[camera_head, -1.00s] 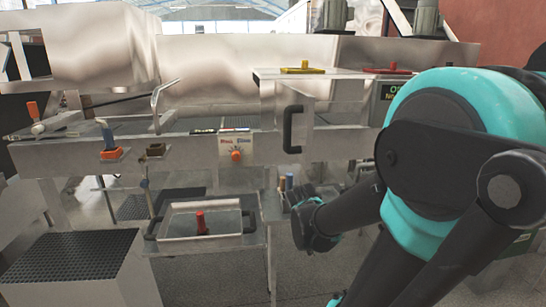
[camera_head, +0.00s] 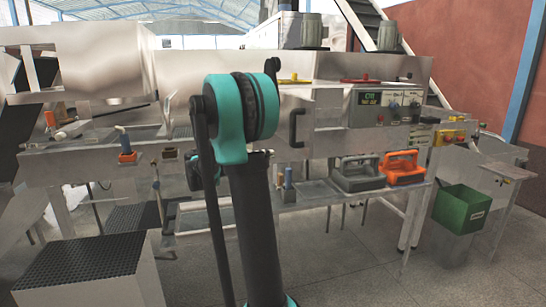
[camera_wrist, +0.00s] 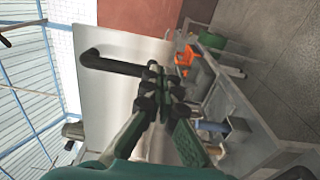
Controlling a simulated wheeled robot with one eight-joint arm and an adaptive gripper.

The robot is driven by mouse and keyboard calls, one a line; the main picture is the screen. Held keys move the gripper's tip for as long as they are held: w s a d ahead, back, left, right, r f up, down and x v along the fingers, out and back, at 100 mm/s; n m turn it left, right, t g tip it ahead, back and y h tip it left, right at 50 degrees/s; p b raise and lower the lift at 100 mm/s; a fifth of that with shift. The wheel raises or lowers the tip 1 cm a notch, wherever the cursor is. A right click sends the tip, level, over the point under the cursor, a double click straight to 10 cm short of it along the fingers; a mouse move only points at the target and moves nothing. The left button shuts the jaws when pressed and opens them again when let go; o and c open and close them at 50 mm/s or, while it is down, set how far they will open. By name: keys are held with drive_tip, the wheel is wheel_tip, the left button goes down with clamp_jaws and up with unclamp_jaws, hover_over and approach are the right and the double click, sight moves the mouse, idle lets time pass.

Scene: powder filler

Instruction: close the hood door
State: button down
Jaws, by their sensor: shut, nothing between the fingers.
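The hood door (camera_head: 300,103) is a grey metal panel with a black bar handle (camera_head: 297,128), right of my arm in the head view. It seems to stand at an angle to the machine front, but how far open I cannot tell. In the wrist view the door panel (camera_wrist: 125,45) fills the middle, and its black handle (camera_wrist: 110,64) lies just left of my gripper (camera_wrist: 160,80). My gripper's fingers are together and empty, close to the handle; whether they touch the door I cannot tell. In the head view my arm hides most of the gripper.
Orange (camera_head: 404,167) and grey (camera_head: 357,173) handled items sit on the lower shelf at right. A green bin (camera_head: 461,210) hangs further right. A control panel (camera_head: 386,105) is beside the door. A perforated box top (camera_head: 85,262) stands at front left. Floor is clear at front right.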

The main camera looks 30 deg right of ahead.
sight(308, 150)
drive_tip(key=d, duration=0.4)
drive_tip(key=s+d, duration=0.1)
drive_tip(key=d, duration=0.3)
drive_tip(key=s+d, duration=0.1)
drive_tip(key=d, duration=0.3)
drive_tip(key=shift+s+d, duration=0.25)
drive_tip(key=shift+d, duration=0.05)
